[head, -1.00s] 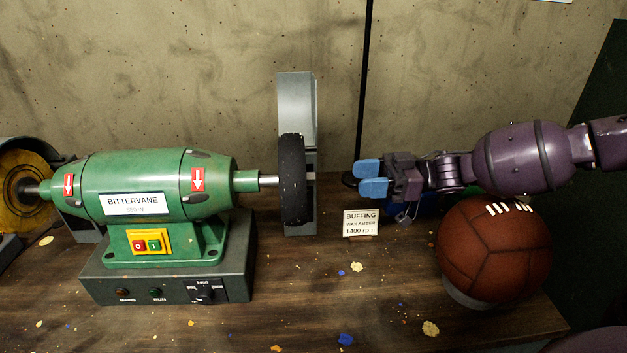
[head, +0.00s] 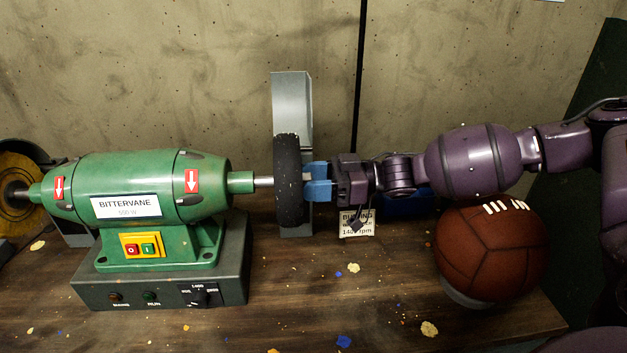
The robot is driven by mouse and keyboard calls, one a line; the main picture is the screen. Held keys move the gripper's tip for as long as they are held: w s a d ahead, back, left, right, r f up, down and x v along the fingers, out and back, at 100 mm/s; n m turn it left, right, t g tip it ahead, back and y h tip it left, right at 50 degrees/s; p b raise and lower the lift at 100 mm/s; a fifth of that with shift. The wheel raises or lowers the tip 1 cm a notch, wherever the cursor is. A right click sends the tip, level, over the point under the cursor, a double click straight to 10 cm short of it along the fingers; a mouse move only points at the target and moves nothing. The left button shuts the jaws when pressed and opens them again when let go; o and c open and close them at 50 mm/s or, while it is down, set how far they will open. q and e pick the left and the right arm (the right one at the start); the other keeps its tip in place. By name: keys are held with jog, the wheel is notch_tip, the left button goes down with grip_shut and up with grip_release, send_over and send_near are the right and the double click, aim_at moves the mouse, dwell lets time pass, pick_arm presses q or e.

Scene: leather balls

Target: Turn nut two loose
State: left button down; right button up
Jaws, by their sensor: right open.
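The green buffing machine (head: 140,190) stands on the bench with a shaft at each end. A black wheel (head: 289,180) sits on its right shaft, in front of a grey guard (head: 292,105). My right gripper (head: 317,182) is open. Its blue fingers are at the right face of the black wheel, around the shaft's end line. No nut shows there; the fingers and wheel hide that spot. I cannot tell whether the fingers touch anything. A yellow wheel (head: 14,205) is on the left shaft, cut by the picture edge. My left gripper is not in view.
A brown leather ball (head: 490,252) rests on a grey ring below my right forearm. A small buffing sign (head: 358,229) stands under my right gripper, partly covered. A concrete wall is behind. The bench front (head: 290,310) is mostly clear, with small coloured scraps.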

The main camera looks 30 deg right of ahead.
jog(key=c, duration=0.9)
pick_arm(q)
jog(key=p, duration=0.1)
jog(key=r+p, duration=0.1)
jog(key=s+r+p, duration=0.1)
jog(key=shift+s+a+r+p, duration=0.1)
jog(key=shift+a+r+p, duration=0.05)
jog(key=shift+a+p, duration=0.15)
pick_arm(e)
jog(key=n, duration=0.6)
jog(key=shift+w+n, duration=0.15)
jog(key=shift+n, duration=0.25)
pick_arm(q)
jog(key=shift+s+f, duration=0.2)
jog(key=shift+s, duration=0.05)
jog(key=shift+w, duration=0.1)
